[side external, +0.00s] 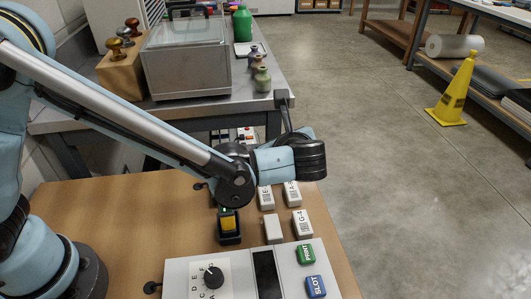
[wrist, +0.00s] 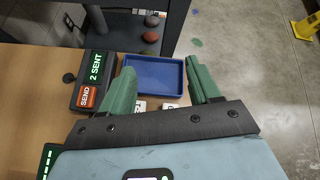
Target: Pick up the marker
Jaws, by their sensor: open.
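I cannot make out a marker in either view. My gripper (wrist: 162,78) is open in the wrist view, its two green fingers spread apart with nothing seen between their tips. The fingers frame a blue tray (wrist: 155,62) beyond them; its visible floor looks empty. In the side external view my wrist hangs above the far part of the wooden table (side external: 130,215), and the fingers are hidden behind it. White labelled blocks (side external: 301,223) lie on the table below the wrist, and parts of two show between the fingers in the wrist view (wrist: 140,104).
A panel with a red SEND button (wrist: 86,97) stands left of the tray. A dark holder with a yellow piece (side external: 229,224), a blank white block (side external: 273,230) and a console with a dial (side external: 195,275) occupy the near table. A metal bench (side external: 270,85) stands behind.

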